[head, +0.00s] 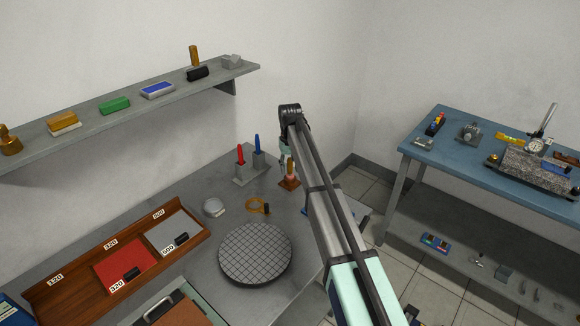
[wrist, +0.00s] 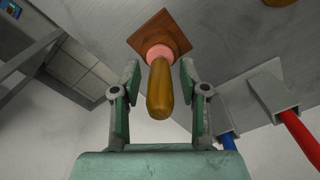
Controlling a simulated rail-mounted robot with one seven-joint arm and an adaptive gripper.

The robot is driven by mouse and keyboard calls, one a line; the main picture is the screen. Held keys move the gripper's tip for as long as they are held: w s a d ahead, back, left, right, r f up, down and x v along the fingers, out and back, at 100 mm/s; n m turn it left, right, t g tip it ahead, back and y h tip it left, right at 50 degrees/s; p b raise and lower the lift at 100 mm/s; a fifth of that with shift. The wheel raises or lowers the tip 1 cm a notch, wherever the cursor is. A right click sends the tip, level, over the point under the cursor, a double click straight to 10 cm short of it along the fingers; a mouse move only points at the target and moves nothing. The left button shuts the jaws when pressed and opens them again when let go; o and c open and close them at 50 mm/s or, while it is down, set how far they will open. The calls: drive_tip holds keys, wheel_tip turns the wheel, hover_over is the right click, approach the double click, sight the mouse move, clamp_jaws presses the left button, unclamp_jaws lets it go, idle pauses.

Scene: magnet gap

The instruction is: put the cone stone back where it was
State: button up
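The cone stone shows in the wrist view as a pink collar-like part (wrist: 160,53) under a rounded wooden handle (wrist: 160,92). It stands on a square brown wooden base (wrist: 152,33); whether it is seated in a hole is hidden. In the head view the cone stone (head: 290,168) stands upright on the same base (head: 289,184) at the back of the grey bench. My gripper (wrist: 160,80) is open, with one finger on each side of the handle and gaps showing on both sides. In the head view my arm partly covers the gripper.
A grey holder (head: 245,176) with a red and a blue tool stands left of the base. A brown ring-shaped item (head: 257,205), a round gridded plate (head: 255,253) and a wooden tray of grit plates (head: 95,290) lie nearer. A wall shelf (head: 130,103) runs above.

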wheel_tip(320, 180, up, 13)
drive_tip(key=b, duration=0.2)
drive_tip(key=shift+f+b, duration=0.1)
drive_tip(key=shift+b, duration=0.3)
idle(1.4)
